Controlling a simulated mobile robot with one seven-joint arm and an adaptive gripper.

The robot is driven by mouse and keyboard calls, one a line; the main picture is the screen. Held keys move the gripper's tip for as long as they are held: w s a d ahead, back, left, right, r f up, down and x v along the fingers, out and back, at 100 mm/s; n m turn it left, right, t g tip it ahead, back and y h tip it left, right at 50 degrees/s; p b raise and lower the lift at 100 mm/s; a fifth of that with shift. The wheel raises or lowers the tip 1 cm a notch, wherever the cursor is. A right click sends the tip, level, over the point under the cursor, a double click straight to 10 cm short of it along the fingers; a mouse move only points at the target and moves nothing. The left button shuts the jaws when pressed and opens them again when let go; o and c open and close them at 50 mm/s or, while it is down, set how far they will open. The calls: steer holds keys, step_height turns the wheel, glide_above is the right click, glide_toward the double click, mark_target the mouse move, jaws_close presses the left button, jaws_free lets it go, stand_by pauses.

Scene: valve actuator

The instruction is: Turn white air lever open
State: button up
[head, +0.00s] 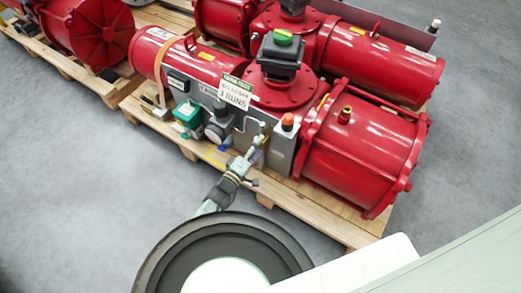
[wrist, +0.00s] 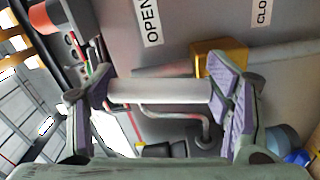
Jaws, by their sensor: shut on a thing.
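The white air lever (wrist: 160,91) shows in the wrist view as a pale bar spanning the space between my fingers. My gripper (wrist: 165,98) is shut on it, with a purple-lined finger pad at each end of the bar. An "OPEN" label (wrist: 150,22) is on the grey panel above the lever, and a partly cropped "CLO" label (wrist: 263,12) is to its right. In the head view my gripper (head: 243,163) is at the front of the actuator's grey panel (head: 280,153); the lever is too small to make out clearly there.
A yellow block (wrist: 219,58) sits close to my right finger, and a bent grey pipe (wrist: 190,115) runs below the lever. Red actuator cylinders (head: 360,155) rest on a wooden pallet (head: 318,217). The grey floor (head: 75,185) at the left is clear.

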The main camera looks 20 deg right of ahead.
steer(key=shift+w+a+r+n+b, duration=0.15)
steer(key=shift+w+n, duration=0.1)
steer(key=shift+n, duration=0.25)
steer(key=shift+w+a+r+n+b, duration=0.1)
steer(key=shift+w+n+b, duration=0.1)
steer(key=shift+n, duration=0.3)
steer(key=o, duration=1.7)
steer(key=shift+a+f, duration=0.1)
steer(key=v, duration=1.2)
